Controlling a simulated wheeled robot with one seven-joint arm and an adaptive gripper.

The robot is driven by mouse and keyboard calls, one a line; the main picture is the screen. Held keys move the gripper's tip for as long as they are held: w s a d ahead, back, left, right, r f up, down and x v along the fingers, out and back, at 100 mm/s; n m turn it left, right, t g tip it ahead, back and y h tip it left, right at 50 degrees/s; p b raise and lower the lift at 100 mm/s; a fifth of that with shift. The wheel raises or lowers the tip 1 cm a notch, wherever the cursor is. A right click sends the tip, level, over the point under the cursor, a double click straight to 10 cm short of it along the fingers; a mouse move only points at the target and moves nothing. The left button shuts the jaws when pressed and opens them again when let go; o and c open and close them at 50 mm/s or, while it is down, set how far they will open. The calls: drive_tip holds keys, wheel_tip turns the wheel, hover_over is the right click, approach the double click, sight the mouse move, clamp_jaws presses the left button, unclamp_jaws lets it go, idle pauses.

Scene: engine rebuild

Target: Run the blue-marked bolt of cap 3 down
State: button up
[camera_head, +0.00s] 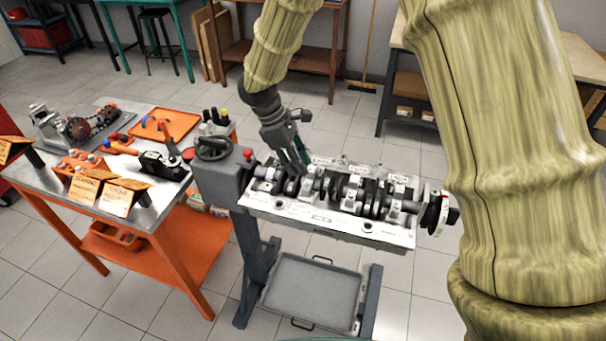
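The engine block (318,217) lies face up on its stand, with the crankshaft (372,198) and several pale bearing caps (353,192) along it. The cap numbers and the blue-marked bolt are too small to make out. My gripper (298,163) points down over the left half of the block, close to the crankshaft. A dark teal part shows at its fingertips, but I cannot tell if it is a held tool or part of a finger. Whether the fingertips touch anything below is hidden.
A handwheel (212,148) and a red knob (248,154) sit at the block's left end. An orange cart (150,200) with tools, a tray and small signs stands at left. A grey tray (312,290) lies low in the stand. Tiled floor is open in front.

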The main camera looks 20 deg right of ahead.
sight(307, 182)
drive_tip(key=f, duration=0.2)
drive_tip(key=d+f, duration=0.1)
drive_tip(key=f, duration=0.1)
drive_tip(key=w+f+p, duration=0.1)
drive_tip(key=shift+d+f, duration=0.3)
drive_tip(key=shift+f, duration=0.1)
drive_tip(key=shift+s+d+f, duration=0.1)
drive_tip(key=shift+s+f, duration=0.1)
drive_tip(key=shift+s+d, duration=0.1)
drive_tip(key=shift+s, duration=0.4)
drive_tip(key=shift+w+f, duration=0.3)
drive_tip(key=shift+w, duration=0.05)
drive_tip(key=shift+s+r, duration=0.1)
drive_tip(key=shift+r, duration=0.05)
clamp_jaws()
